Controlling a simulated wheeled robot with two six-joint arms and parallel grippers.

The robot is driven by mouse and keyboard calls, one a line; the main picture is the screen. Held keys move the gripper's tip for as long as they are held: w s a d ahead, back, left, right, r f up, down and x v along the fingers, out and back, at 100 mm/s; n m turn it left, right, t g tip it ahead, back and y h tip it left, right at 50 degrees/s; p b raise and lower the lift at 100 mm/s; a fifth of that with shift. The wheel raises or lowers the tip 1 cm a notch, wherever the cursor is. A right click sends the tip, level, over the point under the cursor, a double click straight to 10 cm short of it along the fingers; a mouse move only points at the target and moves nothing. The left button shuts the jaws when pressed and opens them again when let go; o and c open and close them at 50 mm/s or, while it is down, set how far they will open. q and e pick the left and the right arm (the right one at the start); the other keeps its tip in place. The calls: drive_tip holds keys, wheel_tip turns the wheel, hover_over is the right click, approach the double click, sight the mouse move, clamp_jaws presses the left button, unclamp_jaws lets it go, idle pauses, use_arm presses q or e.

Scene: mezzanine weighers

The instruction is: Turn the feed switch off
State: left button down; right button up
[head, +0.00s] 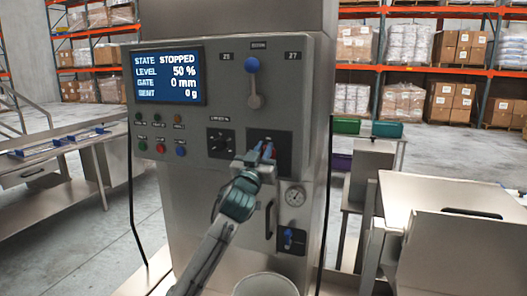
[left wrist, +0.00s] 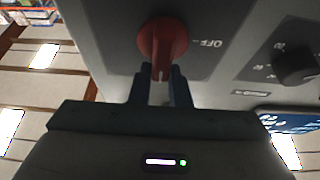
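The feed switch is a red rotary knob (left wrist: 163,40) on a dark plate, with the word OFF printed beside it in the left wrist view. In the head view its dark plate (head: 284,143) is on the front of the steel weigher, and my gripper mostly covers the knob. My left gripper (head: 265,152) is at the knob. In the left wrist view its two fingers (left wrist: 160,78) lie on either side of the knob's red grip and appear closed on it. My right gripper is not in view.
The weigher's screen (head: 169,77) reads STOPPED, level 50 %, gate 0 mm. A bucket (head: 265,285) stands below. Steel tables flank the machine.

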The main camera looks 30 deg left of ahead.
use_arm(q)
drive_tip(key=shift+f, duration=0.15)
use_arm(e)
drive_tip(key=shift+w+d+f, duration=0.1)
